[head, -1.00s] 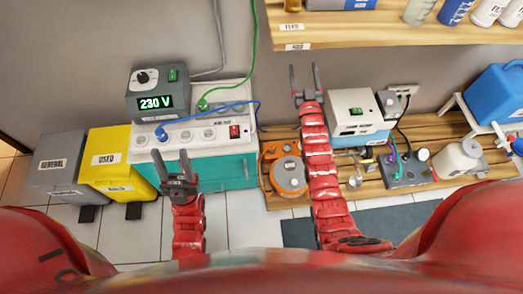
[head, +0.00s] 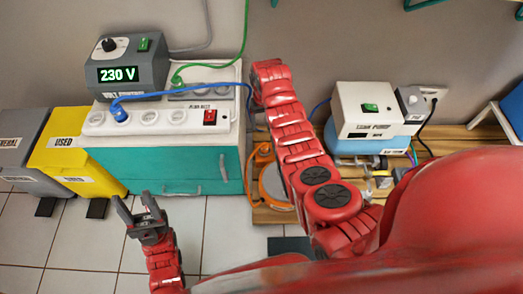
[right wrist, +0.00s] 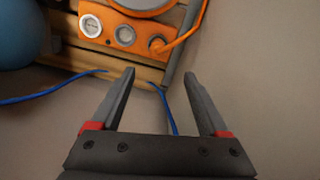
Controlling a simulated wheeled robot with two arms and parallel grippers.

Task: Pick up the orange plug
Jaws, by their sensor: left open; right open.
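An orange cable reel (head: 272,185) sits on the low wooden platform, partly hidden behind my right arm. In the right wrist view the reel's orange panel (right wrist: 109,21) shows several round sockets, and an orange cable (right wrist: 186,33) runs to the rightmost one. My right gripper (right wrist: 159,75) is open and empty, its fingers pointing toward the reel but apart from it. In the head view this gripper is hidden at the end of the raised right arm. My left gripper (head: 133,202) is open and empty, in front of the teal cabinet.
A power strip (head: 165,118) with a blue plug (head: 120,114) and a 230 V control box (head: 132,66) stand on the teal cabinet (head: 170,170). Yellow (head: 70,150) and grey bins stand at left. A pump box (head: 368,108) stands at right. A blue cable (right wrist: 40,98) crosses near my right fingers.

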